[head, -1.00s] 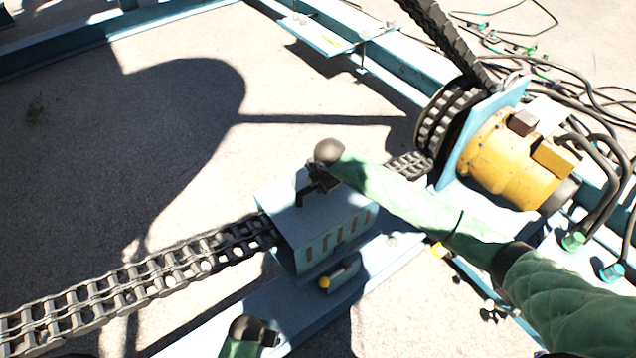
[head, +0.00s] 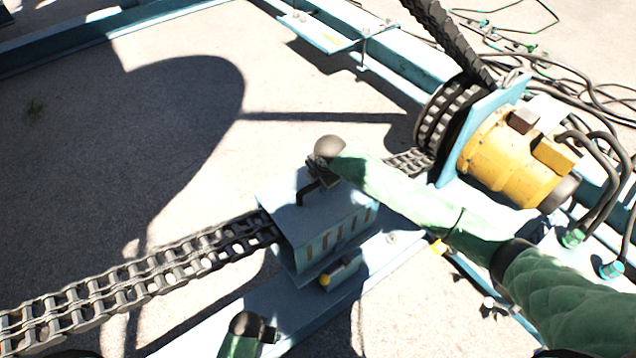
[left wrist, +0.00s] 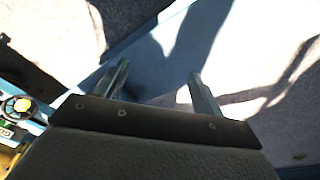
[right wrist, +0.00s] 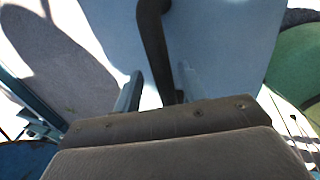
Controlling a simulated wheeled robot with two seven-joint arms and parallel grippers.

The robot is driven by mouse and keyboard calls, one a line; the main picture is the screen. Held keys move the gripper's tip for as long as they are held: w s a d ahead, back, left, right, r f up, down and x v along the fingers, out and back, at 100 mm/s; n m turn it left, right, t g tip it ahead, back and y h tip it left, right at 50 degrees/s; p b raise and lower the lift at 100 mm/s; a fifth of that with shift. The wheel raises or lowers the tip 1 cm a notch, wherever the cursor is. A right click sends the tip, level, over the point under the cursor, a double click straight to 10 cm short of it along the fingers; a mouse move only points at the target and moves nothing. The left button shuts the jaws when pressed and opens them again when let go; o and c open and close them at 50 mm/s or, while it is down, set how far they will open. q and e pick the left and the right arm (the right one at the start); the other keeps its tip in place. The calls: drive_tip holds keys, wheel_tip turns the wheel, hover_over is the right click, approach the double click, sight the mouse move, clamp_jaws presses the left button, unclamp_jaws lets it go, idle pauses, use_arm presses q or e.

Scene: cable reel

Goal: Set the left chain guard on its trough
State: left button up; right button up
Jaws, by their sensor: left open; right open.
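The chain guard (head: 335,238) is a light blue box with slots in its side and a black bent handle (head: 308,192) on top. It sits over the chain (head: 150,278) above the blue base beam; the trough beneath it is mostly hidden, so I cannot tell how fully it is seated. My right gripper (head: 320,182) is open at the handle. In the right wrist view, the handle (right wrist: 156,45) passes between the open fingers (right wrist: 158,88). My left gripper (head: 268,334) is low in the head view; in the left wrist view its fingers (left wrist: 158,85) are open and empty.
A yellow motor (head: 510,160) with a sprocket (head: 445,120) stands to the right, with cables (head: 600,100) beyond it. Blue frame beams (head: 110,32) cross the back. Open concrete floor lies at left.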

use_arm(q)
wheel_tip(320, 180, up, 9)
drive_tip(key=b, duration=0.2)
drive_tip(key=shift+w+d+r, duration=0.2)
drive_tip(key=shift+w+d, duration=0.05)
drive_tip(key=shift+d, duration=0.05)
use_arm(e)
drive_tip(key=v, duration=1.1)
drive_tip(key=shift+r, duration=0.4)
drive_tip(key=s+f+m+y, duration=0.2)
drive_tip(key=s+f+m, duration=1)
drive_tip(key=s+f, duration=0.25)
drive_tip(key=s+d+f+m+h, duration=0.1)
drive_tip(key=s+d+f+m, duration=0.2)
drive_tip(key=s, duration=0.4)
drive_tip(key=s+d+f+m+g+h, duration=0.1)
drive_tip(key=s+d+f+m, duration=0.3)
drive_tip(key=s+d+f, duration=0.1)
drive_tip(key=s+d+f+m+h, duration=0.1)
drive_tip(key=s+d+f+m, duration=0.3)
drive_tip(key=s, duration=0.6)
drive_tip(key=shift+d+f, duration=0.15)
drive_tip(key=shift+d, duration=0.75)
drive_tip(key=shift+s, duration=0.1)
